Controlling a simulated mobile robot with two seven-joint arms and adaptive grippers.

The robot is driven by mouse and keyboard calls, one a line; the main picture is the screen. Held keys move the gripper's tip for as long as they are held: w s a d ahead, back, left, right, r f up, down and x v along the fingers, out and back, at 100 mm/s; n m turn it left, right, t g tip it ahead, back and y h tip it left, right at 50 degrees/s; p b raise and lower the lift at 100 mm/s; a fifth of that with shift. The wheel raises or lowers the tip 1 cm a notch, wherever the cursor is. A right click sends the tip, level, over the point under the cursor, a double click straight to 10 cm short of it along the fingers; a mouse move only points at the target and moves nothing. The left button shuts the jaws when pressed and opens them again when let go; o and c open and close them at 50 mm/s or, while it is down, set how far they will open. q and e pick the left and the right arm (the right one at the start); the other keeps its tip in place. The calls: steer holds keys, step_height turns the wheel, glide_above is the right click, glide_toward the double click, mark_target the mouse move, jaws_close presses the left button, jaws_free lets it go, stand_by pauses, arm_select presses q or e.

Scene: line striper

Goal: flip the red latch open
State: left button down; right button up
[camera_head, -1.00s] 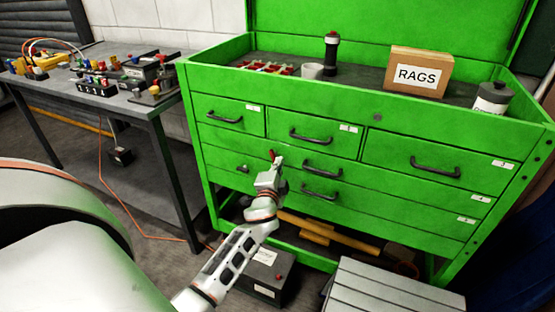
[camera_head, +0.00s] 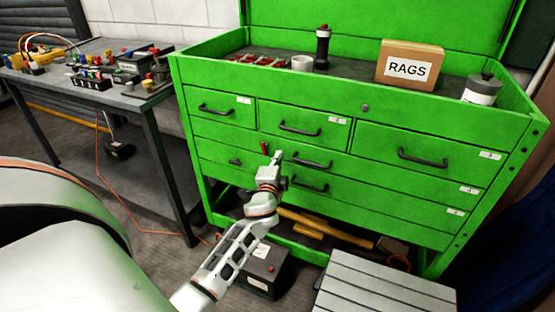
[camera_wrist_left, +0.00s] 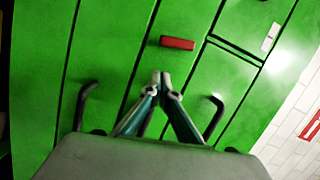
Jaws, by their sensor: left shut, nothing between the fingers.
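The red latch (camera_wrist_left: 177,43) is a small red bar on the green drawer front in the left wrist view. In the head view it is a small red spot (camera_head: 264,148) just above and left of my left gripper (camera_head: 274,160). My left gripper is shut and empty, and its fingertips (camera_wrist_left: 161,78) meet just below the latch in the left wrist view. A visible gap separates tips and latch in that picture; their distance in depth is hard to tell. My right gripper is not in view.
The green tool cabinet (camera_head: 222,133) has black drawer handles (camera_head: 424,158), some close to my left gripper. On top are a RAGS box (camera_head: 410,65), a white cup (camera_head: 302,63) and canisters. A dark battery-like box (camera_head: 262,270) and a grey slatted surface (camera_head: 385,285) are below.

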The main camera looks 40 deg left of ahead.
arm_select(q)
steer(key=v, duration=1)
steer(key=shift+d, duration=0.25)
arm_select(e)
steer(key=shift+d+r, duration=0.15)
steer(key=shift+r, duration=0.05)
arm_select(q)
steer(key=s+d+f+n+g+h+p, duration=0.2)
steer(key=s+d+f+h, duration=0.3)
steer(key=s+d, duration=0.6)
steer(key=s+d+f+n+g+h+p, duration=0.3)
steer(key=s+d+f, duration=0.6)
steer(key=s, duration=0.6)
steer(key=shift+s+d+f+n+h+p, duration=0.4)
steer(key=shift+d+n+h+p, duration=0.3)
steer(key=shift+d+h+p, duration=0.5)
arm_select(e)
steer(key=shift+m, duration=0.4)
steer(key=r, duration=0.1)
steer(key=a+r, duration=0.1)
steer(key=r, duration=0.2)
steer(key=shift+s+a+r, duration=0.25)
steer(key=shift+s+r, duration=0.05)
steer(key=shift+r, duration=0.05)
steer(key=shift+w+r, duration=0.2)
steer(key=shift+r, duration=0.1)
